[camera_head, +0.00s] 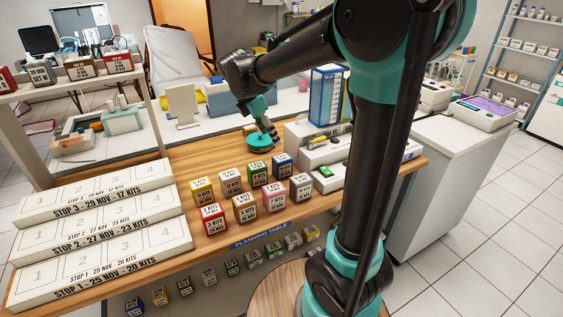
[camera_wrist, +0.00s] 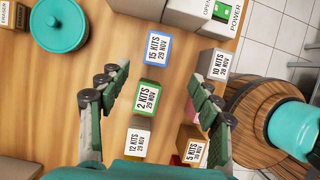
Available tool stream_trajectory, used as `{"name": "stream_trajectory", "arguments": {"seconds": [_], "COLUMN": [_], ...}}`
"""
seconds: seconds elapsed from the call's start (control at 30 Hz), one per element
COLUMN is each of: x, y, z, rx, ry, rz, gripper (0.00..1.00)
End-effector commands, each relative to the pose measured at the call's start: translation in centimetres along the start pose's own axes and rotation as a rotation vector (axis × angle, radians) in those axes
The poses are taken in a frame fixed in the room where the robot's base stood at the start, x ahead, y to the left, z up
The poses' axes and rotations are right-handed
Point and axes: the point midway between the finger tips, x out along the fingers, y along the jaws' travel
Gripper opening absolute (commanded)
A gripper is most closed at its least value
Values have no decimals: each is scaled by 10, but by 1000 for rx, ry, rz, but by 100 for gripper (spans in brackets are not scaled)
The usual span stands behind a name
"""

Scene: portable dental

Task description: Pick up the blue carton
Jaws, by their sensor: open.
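The blue carton (camera_head: 282,165) stands on the wooden planning table at the back right of the group of small cartons. In the wrist view the blue carton (camera_wrist: 157,47) shows its white top, marked 15 KITS 29 NOV, beyond my fingertips and uncovered. My gripper (camera_wrist: 157,82) is open, with its two fingers wide apart and nothing held. The green carton (camera_wrist: 147,97), marked 2 KITS, lies between the fingers in that picture. In the head view my gripper (camera_head: 264,124) hangs above the table, behind the cartons.
A round teal container (camera_head: 260,142) stands left of the blue carton in both views. A white device with a POWER label (camera_wrist: 233,15) is close beyond it. A grey carton (camera_wrist: 218,64) is to its right. Several other cartons stand nearer. White stepped racks (camera_head: 95,240) fill the left.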

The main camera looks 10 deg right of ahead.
Motion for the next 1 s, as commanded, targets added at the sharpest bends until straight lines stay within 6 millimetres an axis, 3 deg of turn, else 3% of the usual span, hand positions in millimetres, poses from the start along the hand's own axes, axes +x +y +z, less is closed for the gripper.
{"name": "stream_trajectory", "arguments": {"seconds": [0.5, 1.0], "x": [95, 145], "y": [0, 5], "z": [1, 1], "rx": [3, 3], "ry": [0, 1], "rz": [0, 0], "gripper": [64, 64]}}
